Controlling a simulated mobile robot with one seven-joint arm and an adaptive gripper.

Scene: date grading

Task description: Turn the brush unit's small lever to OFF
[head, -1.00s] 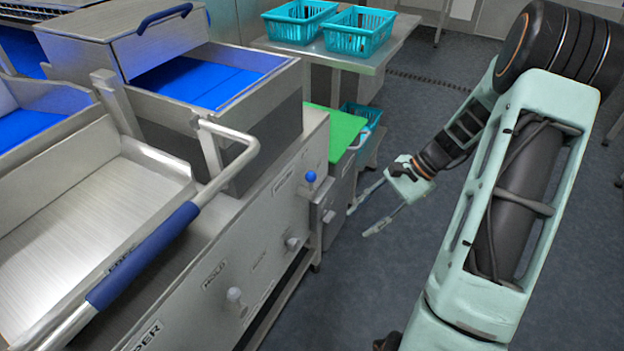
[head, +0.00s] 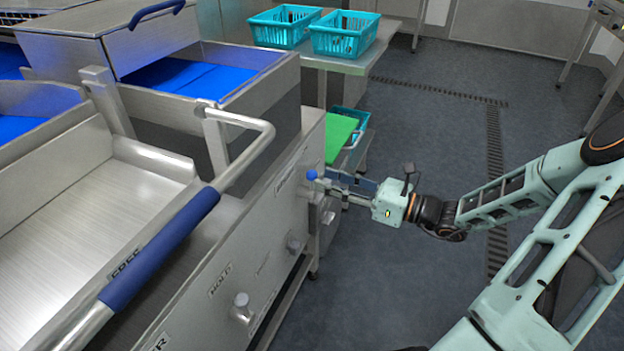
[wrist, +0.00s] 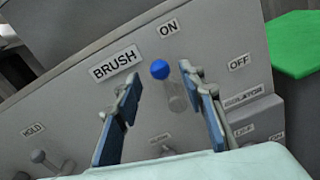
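The brush unit's small lever, with a blue ball knob (head: 311,175), is on the steel front panel. In the wrist view the blue knob (wrist: 160,69) is up beside the ON label (wrist: 168,28); the OFF label (wrist: 238,63) is to its right. The BRUSH label (wrist: 115,64) is on the left. My gripper (head: 329,187) is at the panel by the lever. In the wrist view my gripper (wrist: 161,86) is open, with one finger on each side of the lever. No finger clearly touches it.
A HOLD knob (wrist: 42,157) is lower left, and an isolator box (wrist: 255,112) sits close to the right finger. A large blue-sleeved handle (head: 160,250) is left of the panel. A green board (head: 338,137) lies behind. The floor to the right is open.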

